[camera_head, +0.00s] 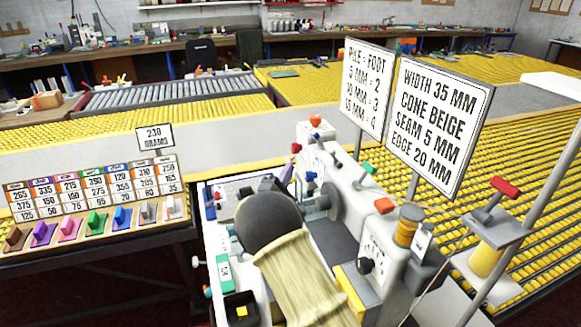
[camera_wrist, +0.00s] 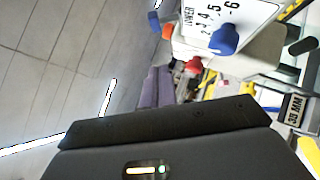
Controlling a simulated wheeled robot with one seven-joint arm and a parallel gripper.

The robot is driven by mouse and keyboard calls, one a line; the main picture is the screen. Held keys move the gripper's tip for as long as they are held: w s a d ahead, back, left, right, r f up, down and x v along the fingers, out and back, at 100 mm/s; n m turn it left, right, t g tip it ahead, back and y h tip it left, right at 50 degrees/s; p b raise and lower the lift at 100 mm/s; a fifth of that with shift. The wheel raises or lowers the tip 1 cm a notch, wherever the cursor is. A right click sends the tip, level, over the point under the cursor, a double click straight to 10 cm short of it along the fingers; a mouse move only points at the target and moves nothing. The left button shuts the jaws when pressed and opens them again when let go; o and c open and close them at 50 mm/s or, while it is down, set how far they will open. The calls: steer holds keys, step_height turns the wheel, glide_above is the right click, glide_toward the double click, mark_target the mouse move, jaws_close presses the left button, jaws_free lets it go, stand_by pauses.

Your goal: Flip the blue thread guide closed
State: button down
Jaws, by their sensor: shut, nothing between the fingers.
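My gripper (camera_head: 286,173) is over the binding machine (camera_head: 345,205), its narrow purplish fingers pointing away from the head camera. In the wrist view the gripper (camera_wrist: 160,84) shows its fingers together with nothing between them. A small blue part (camera_head: 311,176) sits on the machine just right of the fingers. A blue knob-like part (camera_wrist: 225,38) shows in the wrist view beside a numbered plate, apart from the fingers. I cannot tell for certain which blue part is the thread guide, or how far it is turned. My dark wrist hides some of the machine.
A red knob (camera_wrist: 192,70) is close to the fingers. Two tall signs (camera_head: 438,122) stand behind the machine at the right. A sample board (camera_head: 95,200) with coloured pieces is at left. A thread spool (camera_head: 408,224) stands on the machine's right. Yellow roller tables lie behind.

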mark_target(311, 133)
steer(key=p+x, duration=0.1)
steer(key=x, duration=0.2)
steer(key=d+p+x, duration=0.1)
steer(key=x, duration=0.3)
steer(key=s+d+r+p+x, duration=0.1)
steer(key=p+x, duration=0.1)
steer(key=x, duration=0.2)
steer(key=shift+s, duration=0.1)
